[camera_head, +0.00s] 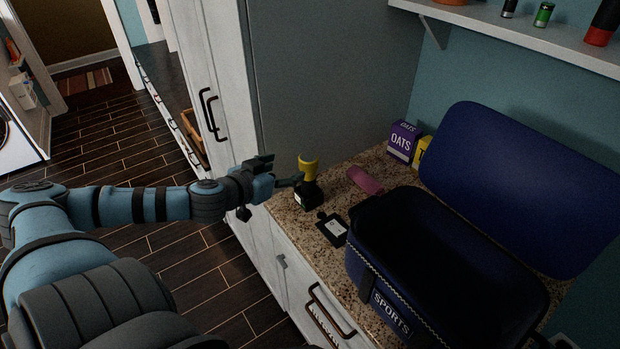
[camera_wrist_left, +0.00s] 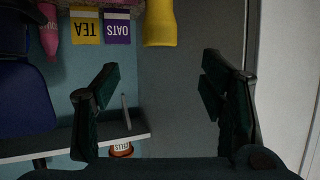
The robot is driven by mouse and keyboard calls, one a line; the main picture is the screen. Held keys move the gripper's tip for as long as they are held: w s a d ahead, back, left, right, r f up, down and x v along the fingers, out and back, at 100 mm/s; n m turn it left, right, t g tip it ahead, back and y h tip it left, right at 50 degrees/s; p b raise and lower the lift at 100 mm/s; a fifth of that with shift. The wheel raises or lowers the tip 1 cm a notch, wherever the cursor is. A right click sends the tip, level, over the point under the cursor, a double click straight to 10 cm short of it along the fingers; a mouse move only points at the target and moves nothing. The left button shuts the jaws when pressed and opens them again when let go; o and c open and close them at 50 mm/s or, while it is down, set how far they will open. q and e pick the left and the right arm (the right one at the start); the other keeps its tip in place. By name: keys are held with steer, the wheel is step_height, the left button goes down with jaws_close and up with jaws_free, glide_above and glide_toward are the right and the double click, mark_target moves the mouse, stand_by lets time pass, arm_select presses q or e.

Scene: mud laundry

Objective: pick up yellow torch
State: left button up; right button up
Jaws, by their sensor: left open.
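The yellow torch (camera_head: 308,168) stands near the front left end of the speckled counter, close to the tall cabinet. A black thing with a white label (camera_head: 306,196) is right at its lower part; I cannot tell if they are joined. My left gripper (camera_head: 281,172) is open and empty just left of the torch, pointing towards it. In the left wrist view, which is upside down, the torch (camera_wrist_left: 159,22) shows at the top, between the lines of the two open fingers (camera_wrist_left: 158,80) and beyond their tips. My right gripper is not in view.
On the counter (camera_head: 340,205) are a pink roll (camera_head: 365,180), a black-framed card (camera_head: 332,228), an oats box (camera_head: 403,142), a yellow tea box (camera_head: 421,150) and a large open blue sports bag (camera_head: 375,262). The tall cabinet (camera_head: 330,80) stands behind the torch. A shelf (camera_head: 520,37) hangs above.

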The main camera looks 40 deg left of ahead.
mark_target(303, 167)
arm_select(q)
steer(key=b+x, duration=0.2)
steer(key=x, duration=0.2)
steer(key=f+b+x, duration=0.1)
steer(key=b+x, duration=0.1)
steer(key=x, duration=0.2)
steer(key=b+x, duration=0.2)
steer(key=x, duration=0.2)
steer(key=shift+f, duration=0.4)
steer(key=shift+w+f, duration=0.15)
steer(key=shift+w, duration=0.15)
jaws_close()
